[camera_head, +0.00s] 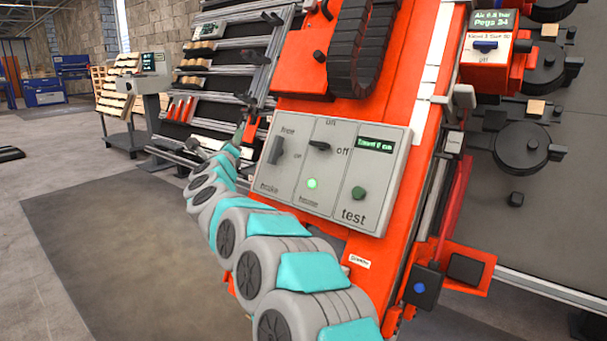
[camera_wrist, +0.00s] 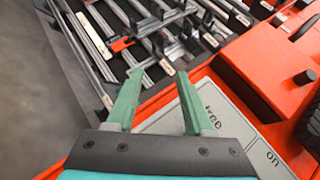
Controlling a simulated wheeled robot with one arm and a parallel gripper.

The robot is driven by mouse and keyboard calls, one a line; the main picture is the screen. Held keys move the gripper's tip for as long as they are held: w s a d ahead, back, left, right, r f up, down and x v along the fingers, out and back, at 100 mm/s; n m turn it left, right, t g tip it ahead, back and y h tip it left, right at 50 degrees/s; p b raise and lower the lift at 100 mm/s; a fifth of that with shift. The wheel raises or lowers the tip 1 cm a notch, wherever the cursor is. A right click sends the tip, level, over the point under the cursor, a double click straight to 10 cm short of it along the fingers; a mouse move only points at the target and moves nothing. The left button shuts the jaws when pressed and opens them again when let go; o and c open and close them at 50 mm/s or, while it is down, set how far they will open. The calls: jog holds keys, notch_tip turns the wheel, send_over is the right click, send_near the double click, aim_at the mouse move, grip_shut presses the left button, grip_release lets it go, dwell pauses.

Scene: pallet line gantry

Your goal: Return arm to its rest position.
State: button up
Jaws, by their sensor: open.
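My arm of grey and teal links runs up from the bottom middle of the head view, along the left side of the orange machine. My gripper (camera_wrist: 160,82) shows in the wrist view with two green fingers spread apart and nothing between them. Its fingers lie over the edge of the grey control panel (camera_wrist: 215,112) and the orange housing; I cannot tell whether they touch. In the head view the panel (camera_head: 338,180) carries a dark lever, a black knob, a lit green lamp (camera_head: 312,183) and a green test button (camera_head: 358,193).
The orange machine (camera_head: 400,80) fills the centre, with a black cable chain (camera_head: 352,50). A conveyor rack (camera_head: 200,75) stands behind my arm. An orange box with a small display (camera_head: 487,60) is at upper right. Open floor (camera_head: 110,250) with a dark mat lies left.

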jog(key=s+d+f+n+g+y, duration=0.25)
jog(key=s+n+g+y, duration=0.2)
jog(key=s+n, duration=0.45)
jog(key=s+d+f+n+g+y, duration=0.1)
jog(key=s+f+n+g+y, duration=0.3)
jog(key=s+n, duration=0.5)
jog(key=s+d+f+n+g+h, duration=0.35)
jog(key=s+d+f, duration=0.45)
jog(key=s+d, duration=0.5)
jog(key=s+d+f+n+g+h, duration=0.3)
jog(key=s+d+f+g, duration=0.35)
jog(key=s, duration=1.05)
jog(key=s+d+f+n+g+h, duration=0.3)
jog(key=s+d+f, duration=0.75)
jog(key=s, duration=0.55)
notch_tip(320, 180, up, 16)
jog(key=d+p, duration=0.1)
jog(key=p, duration=1.3)
jog(key=shift+w+d, duration=0.3)
jog(key=shift+w, duration=0.05)
jog(key=shift+m, duration=0.25)
jog(key=shift+c, duration=0.2)
